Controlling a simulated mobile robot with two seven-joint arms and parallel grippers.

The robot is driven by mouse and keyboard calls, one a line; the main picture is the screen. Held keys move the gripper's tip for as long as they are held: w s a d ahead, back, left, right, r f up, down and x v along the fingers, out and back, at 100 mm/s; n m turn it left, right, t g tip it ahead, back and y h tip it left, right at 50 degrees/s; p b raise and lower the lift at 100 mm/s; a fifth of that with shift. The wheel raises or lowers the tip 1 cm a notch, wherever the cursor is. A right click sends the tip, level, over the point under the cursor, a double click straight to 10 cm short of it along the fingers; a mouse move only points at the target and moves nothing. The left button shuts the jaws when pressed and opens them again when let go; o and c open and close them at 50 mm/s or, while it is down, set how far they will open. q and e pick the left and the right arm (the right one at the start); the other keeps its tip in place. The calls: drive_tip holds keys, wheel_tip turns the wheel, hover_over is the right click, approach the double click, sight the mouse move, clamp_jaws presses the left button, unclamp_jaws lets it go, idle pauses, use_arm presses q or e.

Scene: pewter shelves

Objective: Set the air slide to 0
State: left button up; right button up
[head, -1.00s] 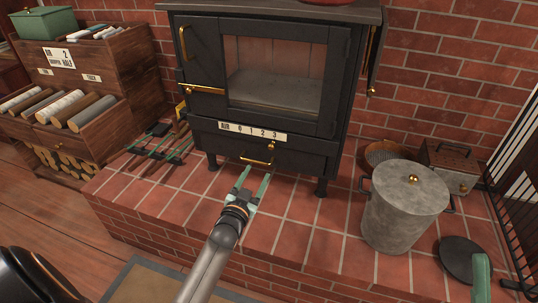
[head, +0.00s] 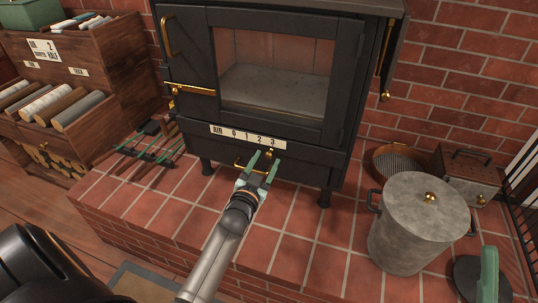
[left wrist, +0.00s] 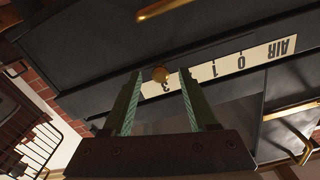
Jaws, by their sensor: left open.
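The air slide's brass knob (head: 269,153) sits on the black stove front, under the 3 of the white label plate (head: 247,137) reading AIR 0 1 2 3. In the left wrist view the knob (left wrist: 160,73) shows between and just beyond the fingertips, close to the 3; the plate (left wrist: 255,55) appears upside down and a finger hides the 2. My left gripper (head: 264,159) is open, its green-lined fingers pointing at the knob. I cannot tell whether the knob is within the fingers' depth. My right gripper is not in view.
A brass drawer handle (head: 250,168) lies just below and left of the knob. A brass door latch (head: 190,89) is higher left. A lidded grey pot (head: 418,225) stands at right on the brick hearth (head: 290,225). Fire tools (head: 150,140) lie at left.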

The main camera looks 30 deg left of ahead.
use_arm(q)
drive_tip(key=shift+w, duration=0.25)
clamp_jaws()
idle(0.4)
drive_tip(key=shift+r, duration=0.1)
idle(0.8)
